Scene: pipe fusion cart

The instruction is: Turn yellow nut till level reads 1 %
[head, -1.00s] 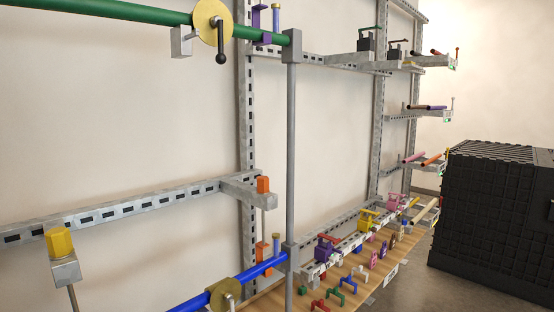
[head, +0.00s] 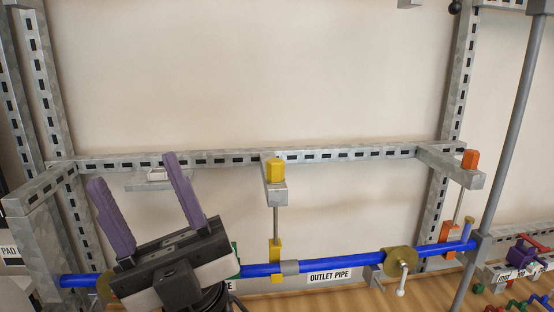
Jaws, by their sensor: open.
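The yellow nut (head: 275,170) sits on top of a grey bracket block (head: 276,195) at the middle of the slotted rail. A thin rod runs down from the block to a yellow piece (head: 275,256) on the blue pipe (head: 330,263). My gripper (head: 132,178), with two purple fingers, is open and empty at the lower left, with its fingers pointing up. In the picture it is left of the yellow nut and apart from it. No level reading is legible in this view.
An orange nut (head: 470,159) sits on the right bracket. A brass wheel with a crank (head: 400,262) is on the blue pipe. A grey vertical post (head: 506,130) stands at right. The wall above the rail is clear.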

